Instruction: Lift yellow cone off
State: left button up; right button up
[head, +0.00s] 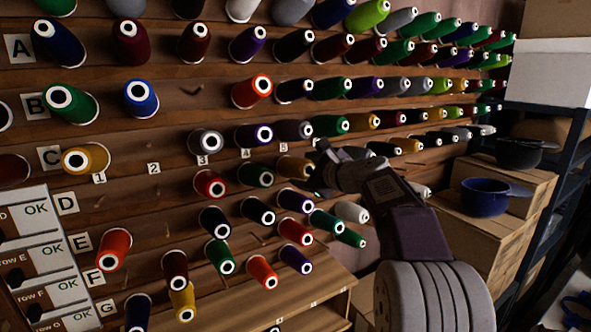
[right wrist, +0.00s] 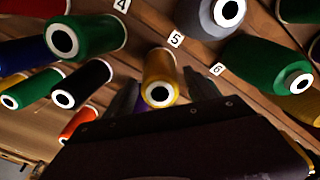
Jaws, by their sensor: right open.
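A yellow cone (head: 291,166) sits on the thread wall just left of my right gripper (head: 318,172) in the head view. In the right wrist view the yellow cone (right wrist: 159,75) points its white-ringed end at the camera. The two dark fingers of the right gripper (right wrist: 160,97) stand apart, one on each side of the cone. I cannot tell whether they touch it. The gripper is open. My left gripper is not in view. Other yellow cones sit at the left of row C (head: 85,158) and low on the wall (head: 183,301).
Other cones crowd close by, including a green cone (right wrist: 265,62), a grey cone (right wrist: 212,15) and a black cone (right wrist: 82,83). A wooden ledge (head: 290,300) runs below the wall.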

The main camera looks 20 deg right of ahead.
jog(key=c, duration=1.2)
jog(key=shift+o, duration=0.2)
jog(key=shift+v, duration=0.75)
jog(key=b+v, duration=0.2)
jog(key=v, duration=0.7)
jog(key=shift+s+d+f, duration=0.1)
jog(key=shift+s+d, duration=0.05)
jog(key=shift+s, duration=0.35)
jog(key=s+r, duration=0.1)
jog(key=s, duration=0.1)
jog(key=s+r+p, duration=0.1)
jog(key=r, duration=0.1)
jog(key=shift+s+d, duration=0.1)
jog(key=shift+s, duration=0.3)
